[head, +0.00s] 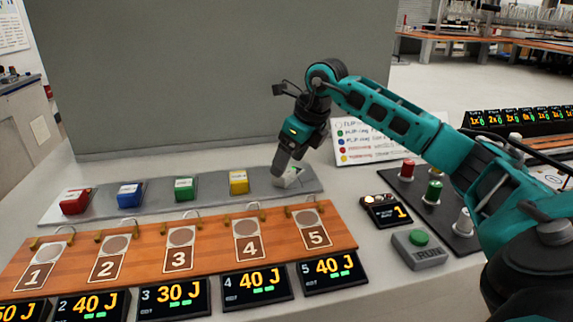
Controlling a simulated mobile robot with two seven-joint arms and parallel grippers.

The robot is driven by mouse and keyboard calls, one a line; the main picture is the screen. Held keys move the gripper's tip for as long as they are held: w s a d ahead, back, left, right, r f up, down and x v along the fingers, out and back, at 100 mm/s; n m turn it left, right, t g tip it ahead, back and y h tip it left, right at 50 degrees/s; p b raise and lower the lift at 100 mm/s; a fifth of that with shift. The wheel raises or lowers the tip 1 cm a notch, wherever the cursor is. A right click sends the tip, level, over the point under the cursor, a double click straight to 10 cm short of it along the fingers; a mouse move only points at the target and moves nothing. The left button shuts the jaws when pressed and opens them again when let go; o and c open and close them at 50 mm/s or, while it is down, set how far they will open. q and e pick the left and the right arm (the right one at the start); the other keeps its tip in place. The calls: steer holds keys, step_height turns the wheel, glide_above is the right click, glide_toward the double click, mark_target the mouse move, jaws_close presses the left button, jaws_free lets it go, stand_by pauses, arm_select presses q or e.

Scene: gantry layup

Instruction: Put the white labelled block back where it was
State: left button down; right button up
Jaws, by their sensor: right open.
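The white labelled block (292,178) sits at the right end of the grey strip, partly hidden by my gripper. A dark mark shows on it, too small to read. My right gripper (281,168) reaches in from the right and points down at the block, with its fingers at the block's left side. It is open; I cannot tell whether a finger touches the block. Along the same strip stand a red block (75,201), a blue block (130,195), a green block (184,188) and a yellow block (238,182). My left gripper is not in view.
A wooden board (207,256) with numbered, hooked spots lies in front, with energy displays (257,283) below it. A sign (362,148) stands behind. Right are a RUN button box (420,249) and a dark tray (460,236) with red, green and white pegs. A grey panel (190,80) stands behind the strip.

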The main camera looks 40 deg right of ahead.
steer(key=p+v, duration=0.1)
steer(key=v, duration=0.8)
steer(key=shift+s, duration=0.15)
